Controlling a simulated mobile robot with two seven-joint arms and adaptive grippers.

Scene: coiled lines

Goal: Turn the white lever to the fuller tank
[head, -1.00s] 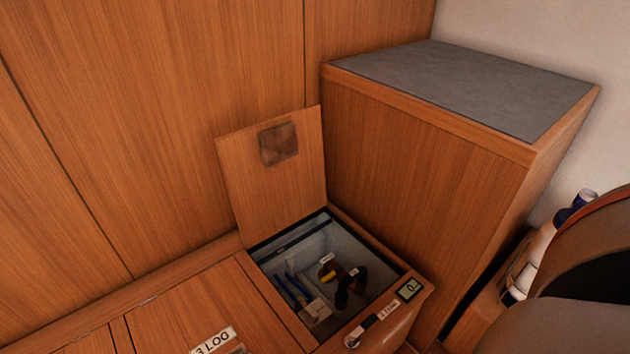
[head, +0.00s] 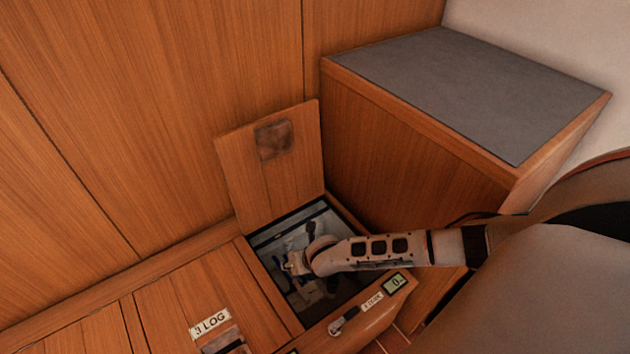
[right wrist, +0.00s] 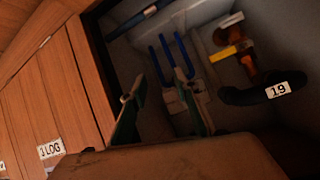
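My right gripper (head: 294,264) reaches down into the open locker bin; in the right wrist view its two dark green fingers (right wrist: 160,76) stand apart, with nothing between their tips. Just beyond them is a pale block (right wrist: 188,104) with blue lines running from it. To the right are an orange-brown fitting with a yellow bar (right wrist: 230,51) and a white piece (right wrist: 232,20), and a black hose tagged 19 (right wrist: 250,95). I cannot tell which pale part is the white lever. No tank levels are readable. My left gripper is not in view.
The bin's wooden lid (head: 245,185) stands open behind it. A small display (head: 395,284) and a black-and-white fitting (head: 343,320) sit on the front rim. A grey-topped cabinet (head: 470,85) stands close on the right; closed wooden panels (head: 175,305) lie left.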

